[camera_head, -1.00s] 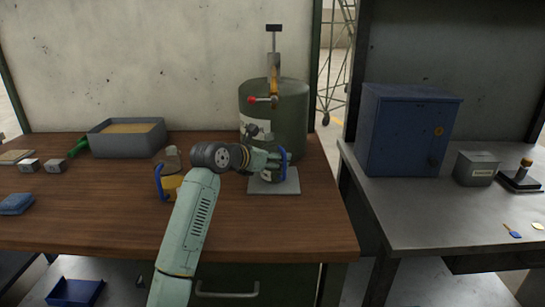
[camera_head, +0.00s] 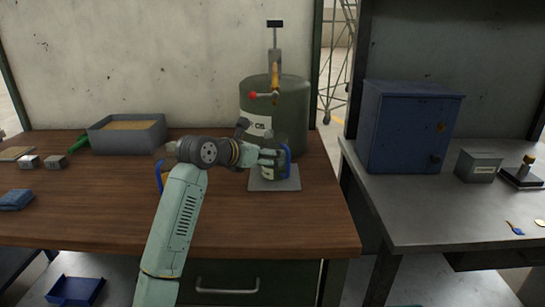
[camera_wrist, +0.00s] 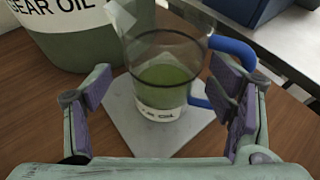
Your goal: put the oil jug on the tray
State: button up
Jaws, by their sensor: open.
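The oil jug (camera_wrist: 163,83) is a clear jug with green oil in it, a blue handle and a label low on its side. It stands upright on a flat grey square tray (camera_wrist: 130,127) on the wooden bench. In the head view, the jug (camera_head: 270,173) is partly hidden by my gripper and the tray (camera_head: 264,185) shows around its base. My gripper (camera_head: 262,155) is open behind the jug's near side. In the wrist view, my gripper's fingers (camera_wrist: 165,100) are spread wide to either side of the jug, with gaps; the right finger is near the handle.
A green gear oil drum (camera_head: 290,105) with a tap stands right behind the jug. A second jug is mostly hidden by my arm; its blue handle (camera_head: 159,178) shows. A sand-filled grey box (camera_head: 127,140) sits left; a blue cabinet (camera_head: 410,130) stands on the right-hand bench.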

jog(key=b+v, duration=0.1)
jog(key=v, duration=0.7)
jog(key=shift+b, duration=0.35)
jog(key=shift+s+r, duration=0.1)
jog(key=shift+r, duration=0.05)
